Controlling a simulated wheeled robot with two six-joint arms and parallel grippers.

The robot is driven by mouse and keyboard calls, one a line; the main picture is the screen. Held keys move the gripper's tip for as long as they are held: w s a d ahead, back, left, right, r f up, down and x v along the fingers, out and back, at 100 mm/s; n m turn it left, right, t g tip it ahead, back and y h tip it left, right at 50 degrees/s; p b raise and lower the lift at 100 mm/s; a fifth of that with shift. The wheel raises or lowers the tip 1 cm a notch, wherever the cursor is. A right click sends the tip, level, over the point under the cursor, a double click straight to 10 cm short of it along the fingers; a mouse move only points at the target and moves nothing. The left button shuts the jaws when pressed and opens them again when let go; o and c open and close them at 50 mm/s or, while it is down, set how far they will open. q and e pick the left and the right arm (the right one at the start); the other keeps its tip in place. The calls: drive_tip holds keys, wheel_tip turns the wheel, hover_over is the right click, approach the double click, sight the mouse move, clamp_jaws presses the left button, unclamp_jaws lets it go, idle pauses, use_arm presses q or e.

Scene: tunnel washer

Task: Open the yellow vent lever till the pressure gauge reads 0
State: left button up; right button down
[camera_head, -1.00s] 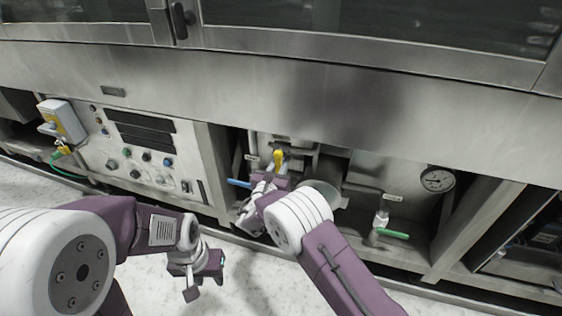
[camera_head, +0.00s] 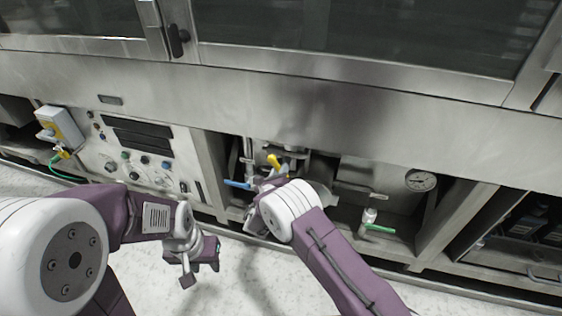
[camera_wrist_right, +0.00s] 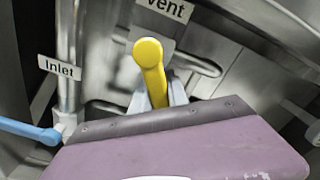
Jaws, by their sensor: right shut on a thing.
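The yellow vent lever (camera_head: 275,163) is in the open bay under the machine's front, leaning up and left. In the right wrist view the lever (camera_wrist_right: 152,70) rises from between grey fingers, below a "Vent" label (camera_wrist_right: 168,8). My right gripper (camera_head: 268,178) is shut on the lever; its fingers (camera_wrist_right: 168,94) are partly hidden by its purple body. The round pressure gauge (camera_head: 420,181) is at the bay's right; its needle is too small to read. My left gripper (camera_head: 202,268) hangs open and empty over the floor, left of the bay.
A blue inlet handle (camera_head: 237,184) is just left of my right gripper; it also shows in the wrist view (camera_wrist_right: 30,130). A green-handled valve (camera_head: 379,229) is lower right. A control panel (camera_head: 140,150) stands left of the bay. The pale floor (camera_head: 255,275) in front is clear.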

idle(0.5)
drive_tip(key=c, duration=1.3)
unclamp_jaws()
